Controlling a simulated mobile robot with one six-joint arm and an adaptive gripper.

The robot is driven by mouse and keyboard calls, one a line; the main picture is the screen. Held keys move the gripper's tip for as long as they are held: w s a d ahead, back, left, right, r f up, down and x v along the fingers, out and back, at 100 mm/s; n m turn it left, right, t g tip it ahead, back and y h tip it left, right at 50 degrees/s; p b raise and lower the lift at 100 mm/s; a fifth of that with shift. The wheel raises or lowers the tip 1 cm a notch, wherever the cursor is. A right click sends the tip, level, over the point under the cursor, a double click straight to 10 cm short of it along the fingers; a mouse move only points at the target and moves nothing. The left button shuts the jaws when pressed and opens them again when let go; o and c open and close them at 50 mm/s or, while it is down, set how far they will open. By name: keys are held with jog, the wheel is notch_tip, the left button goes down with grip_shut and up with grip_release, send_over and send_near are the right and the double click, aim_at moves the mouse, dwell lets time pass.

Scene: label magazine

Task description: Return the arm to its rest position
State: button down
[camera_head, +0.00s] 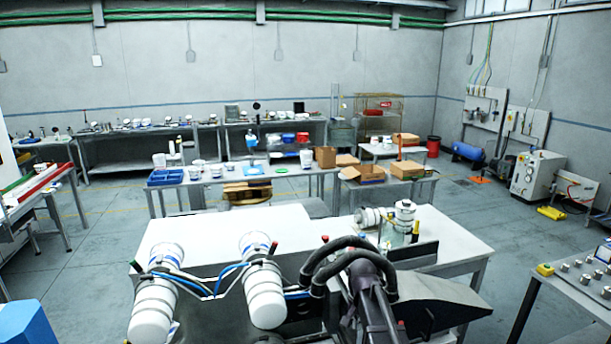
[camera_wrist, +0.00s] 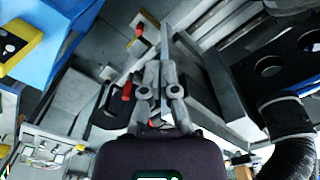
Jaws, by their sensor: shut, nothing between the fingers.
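My gripper (camera_wrist: 160,68) shows in the middle of the wrist view, its two grey fingers close together. It is shut and nothing shows between the fingers. I cannot make out the gripper clearly in the head view.
A white-topped table (camera_head: 210,235) stands just ahead. Behind it is a bench (camera_head: 215,181) with blue trays and cups. A bench with knobs (camera_head: 560,293) is at right. In the wrist view, a blue block (camera_wrist: 62,25) is upper left. Open floor (camera_head: 95,240) lies left.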

jog(key=s+d+f+n+b, duration=0.2)
jog(key=s+f+n+b, duration=0.3)
jog(key=s+f+b, duration=0.9)
jog(key=shift+s+f+n, duration=0.3)
jog(key=shift+s+f, duration=0.35)
jog(key=shift+s, duration=0.15)
